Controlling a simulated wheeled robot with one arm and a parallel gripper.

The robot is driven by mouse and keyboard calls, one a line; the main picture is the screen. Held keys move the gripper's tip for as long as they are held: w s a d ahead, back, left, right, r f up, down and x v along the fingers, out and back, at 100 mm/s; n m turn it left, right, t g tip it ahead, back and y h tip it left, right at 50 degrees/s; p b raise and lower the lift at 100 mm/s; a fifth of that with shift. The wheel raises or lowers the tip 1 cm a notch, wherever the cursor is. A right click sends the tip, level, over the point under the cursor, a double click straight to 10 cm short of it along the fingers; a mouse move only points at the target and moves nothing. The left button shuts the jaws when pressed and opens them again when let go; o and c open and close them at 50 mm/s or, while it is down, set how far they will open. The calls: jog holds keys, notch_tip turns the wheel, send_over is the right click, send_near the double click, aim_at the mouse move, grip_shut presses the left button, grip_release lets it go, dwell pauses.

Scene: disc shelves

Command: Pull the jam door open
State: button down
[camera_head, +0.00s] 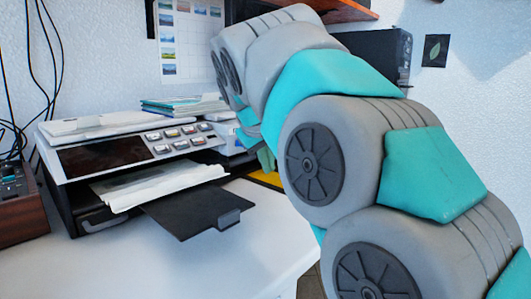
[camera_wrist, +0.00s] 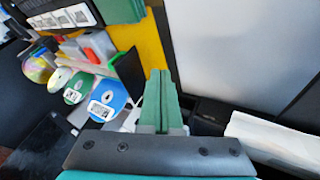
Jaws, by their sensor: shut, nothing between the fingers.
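The printer (camera_head: 125,150) stands on the white table, with a dark screen, a button panel, paper and a black output tray (camera_head: 195,208) at its front. I cannot make out the jam door for certain; my arm covers the area past the printer's right end. My gripper (camera_wrist: 160,78) shows in the wrist view as two green fingers pressed together, with nothing between them. In the head view it is mostly hidden behind my arm. A dark part (camera_wrist: 208,112) and a white part (camera_wrist: 270,138) lie to its right in the wrist view; I cannot tell which object they belong to.
Several discs (camera_wrist: 110,97) stand in a row left of the fingers in the wrist view. A yellow surface (camera_wrist: 142,42) lies beyond them. Books (camera_head: 180,104) lie behind the printer. A wooden control box (camera_head: 20,205) with cables stands at left. The table front (camera_head: 150,265) is clear.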

jog(key=w+d, duration=0.1)
jog(key=w+d+f, duration=0.1)
jog(key=shift+w, duration=0.35)
jog(key=shift+w+d, duration=0.35)
jog(key=shift+d, duration=0.15)
jog(key=shift+w+d+r+n+p, duration=0.15)
jog(key=shift+d+r+n+p, duration=0.2)
jog(key=shift+p, duration=0.3)
jog(key=shift+w+d+n+y+p, duration=0.2)
jog(key=shift+d+n+y+p, duration=0.2)
jog(key=shift+p, duration=0.6)
jog(key=shift+w+d+f+n+y+p, duration=0.1)
jog(key=shift+w+d+n+y+p, duration=0.2)
jog(key=shift+p, duration=0.5)
jog(key=shift+f+n, duration=0.25)
